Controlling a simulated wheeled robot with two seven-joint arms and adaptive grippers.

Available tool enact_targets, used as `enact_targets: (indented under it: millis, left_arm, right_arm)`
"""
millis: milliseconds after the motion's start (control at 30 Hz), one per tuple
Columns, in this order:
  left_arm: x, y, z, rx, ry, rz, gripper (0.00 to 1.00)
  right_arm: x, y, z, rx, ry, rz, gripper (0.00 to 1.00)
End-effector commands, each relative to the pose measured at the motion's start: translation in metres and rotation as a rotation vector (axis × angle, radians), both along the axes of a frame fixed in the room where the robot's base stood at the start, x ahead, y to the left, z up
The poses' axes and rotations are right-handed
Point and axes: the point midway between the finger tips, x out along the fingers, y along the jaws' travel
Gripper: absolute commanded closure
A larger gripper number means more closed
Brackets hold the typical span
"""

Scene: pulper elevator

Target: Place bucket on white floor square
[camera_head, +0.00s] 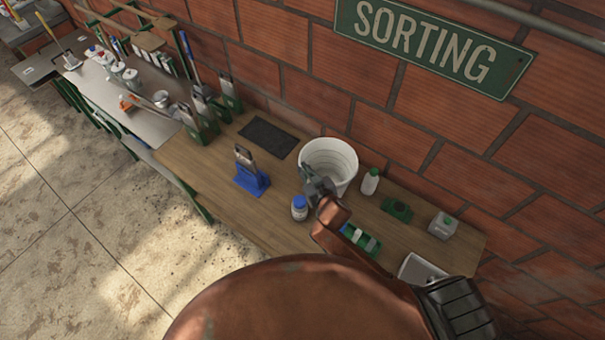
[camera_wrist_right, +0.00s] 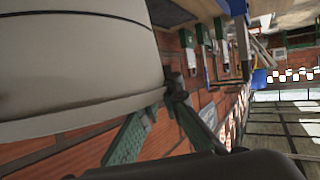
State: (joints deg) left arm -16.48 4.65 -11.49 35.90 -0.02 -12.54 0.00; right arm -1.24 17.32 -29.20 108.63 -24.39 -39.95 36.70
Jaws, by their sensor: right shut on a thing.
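The white bucket (camera_head: 330,160) stands upright on the wooden table (camera_head: 225,200), against the brick wall. Its inside looks empty. My right gripper (camera_head: 317,183) is at the bucket's near left rim and is shut on it. In the right wrist view the bucket (camera_wrist_right: 70,60) fills the upper left, large and close, and the gripper's fingers (camera_wrist_right: 178,100) meet its edge. My left gripper is in neither view. No white floor square shows in the part of the floor I see.
On the table, a blue holder (camera_head: 251,178), a blue-capped jar (camera_head: 299,208), a white bottle (camera_head: 370,182), a green box (camera_head: 397,209) and a grey container (camera_head: 443,225) stand around the bucket. Tiled floor (camera_head: 90,220) lies open at left.

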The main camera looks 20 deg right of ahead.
Motion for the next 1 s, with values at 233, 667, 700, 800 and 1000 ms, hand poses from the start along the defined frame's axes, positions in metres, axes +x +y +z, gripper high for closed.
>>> enact_targets:
  millis: [233,667,700,800,1000]
  left_arm:
    - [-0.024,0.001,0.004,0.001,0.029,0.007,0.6]
    - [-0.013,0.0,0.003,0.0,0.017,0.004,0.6]
    - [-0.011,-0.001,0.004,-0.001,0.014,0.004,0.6]
    - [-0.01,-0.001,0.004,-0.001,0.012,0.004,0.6]
    - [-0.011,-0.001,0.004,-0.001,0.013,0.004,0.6]
  right_arm:
    - [0.001,0.0,-0.03,-0.003,0.002,0.001,1.0]
    - [0.001,0.0,-0.035,-0.001,0.001,0.001,0.9]
    - [0.001,0.001,-0.034,-0.001,0.001,0.001,0.87]
    - [0.001,0.001,-0.034,-0.001,0.001,0.001,0.8]
    - [0.001,0.001,-0.034,-0.001,0.001,0.001,0.77]
